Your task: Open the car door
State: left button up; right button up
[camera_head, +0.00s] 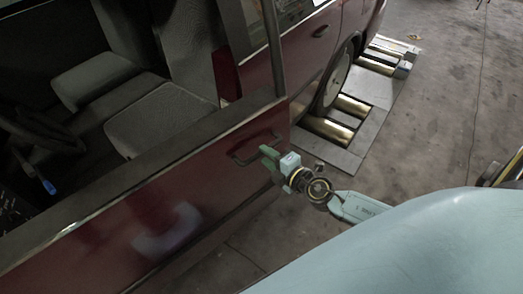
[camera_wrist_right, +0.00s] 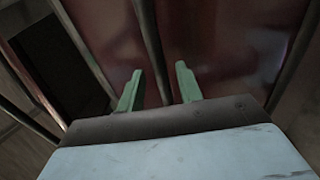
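The dark red car door (camera_head: 150,215) is at the left and middle of the head view. Its rear edge appears to stand a little out from the body pillar, so it looks ajar. The dark door handle (camera_head: 243,158) is a bar on its outer face near that edge. My right gripper (camera_head: 267,157) has green fingers at the handle, partly hiding it. In the right wrist view the fingers (camera_wrist_right: 158,87) are apart, with a dark bar (camera_wrist_right: 151,45) running between them. I cannot tell whether they touch it. My left gripper is out of view.
The car's grey seats (camera_head: 160,120) show through the window opening. The rear wheel (camera_head: 335,80) stands by dyno rollers (camera_head: 327,130) set in a grey floor plate. Open concrete floor (camera_head: 440,110) lies to the right.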

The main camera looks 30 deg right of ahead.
aim_at(261, 153)
jog(key=shift+x, duration=1.55)
grip_shut()
